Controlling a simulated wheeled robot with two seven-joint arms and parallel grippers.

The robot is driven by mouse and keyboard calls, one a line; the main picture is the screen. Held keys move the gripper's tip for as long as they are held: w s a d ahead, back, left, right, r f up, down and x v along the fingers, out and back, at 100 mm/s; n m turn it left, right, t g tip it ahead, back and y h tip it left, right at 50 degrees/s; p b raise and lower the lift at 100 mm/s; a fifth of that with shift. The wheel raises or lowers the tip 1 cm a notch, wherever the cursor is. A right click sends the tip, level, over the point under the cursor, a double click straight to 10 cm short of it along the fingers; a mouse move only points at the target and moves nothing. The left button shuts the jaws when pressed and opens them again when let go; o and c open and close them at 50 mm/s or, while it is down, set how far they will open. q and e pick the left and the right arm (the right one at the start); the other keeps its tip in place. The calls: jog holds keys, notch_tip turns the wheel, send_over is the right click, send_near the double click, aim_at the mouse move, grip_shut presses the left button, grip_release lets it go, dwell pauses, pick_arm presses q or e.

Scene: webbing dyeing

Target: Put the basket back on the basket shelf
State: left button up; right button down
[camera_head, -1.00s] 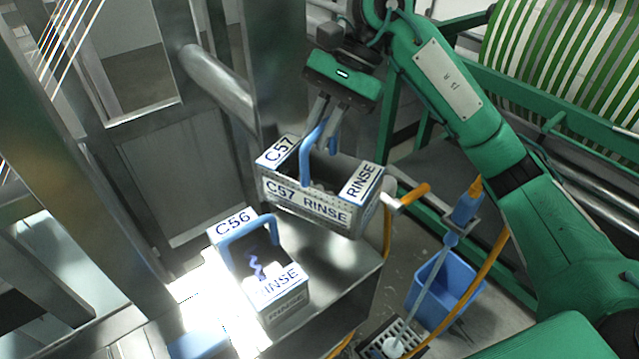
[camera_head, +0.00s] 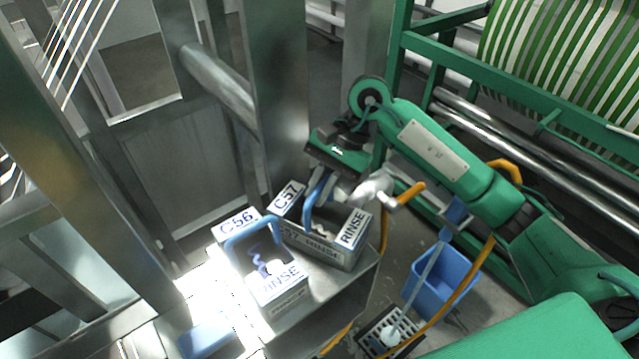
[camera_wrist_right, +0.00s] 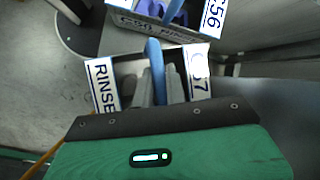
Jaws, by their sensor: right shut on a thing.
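The basket labelled C57 RINSE (camera_head: 325,249) is a grey box with white label plates and a blue handle. It is at the far right part of the metal shelf (camera_head: 318,301), beside the C56 basket, low over or on the shelf top; I cannot tell whether it touches. My right gripper (camera_head: 322,188) is shut on its blue handle from above. In the right wrist view the fingers (camera_wrist_right: 160,88) reach into the C57 basket (camera_wrist_right: 127,68) around the handle. My left gripper is not in view.
The C56 RINSE basket (camera_head: 272,285) stands on the shelf just left, with a blue handle and purple-blue contents. A blue bucket (camera_head: 440,283) is on the floor at right. A steel frame rises behind the shelf. An orange hose hangs beside the shelf's right end.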

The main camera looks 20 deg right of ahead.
jog(key=shift+f+b, duration=0.15)
jog(key=shift+b, duration=0.15)
jog(key=c, duration=1.4)
grip_release()
jog(key=shift+c, duration=0.2)
jog(key=shift+r+p, duration=0.3)
jog(key=shift+p, duration=0.1)
jog(key=b+v, duration=0.5)
jog(key=v, duration=0.6)
jog(key=shift+d+r, duration=0.25)
jog(key=shift+d, duration=0.05)
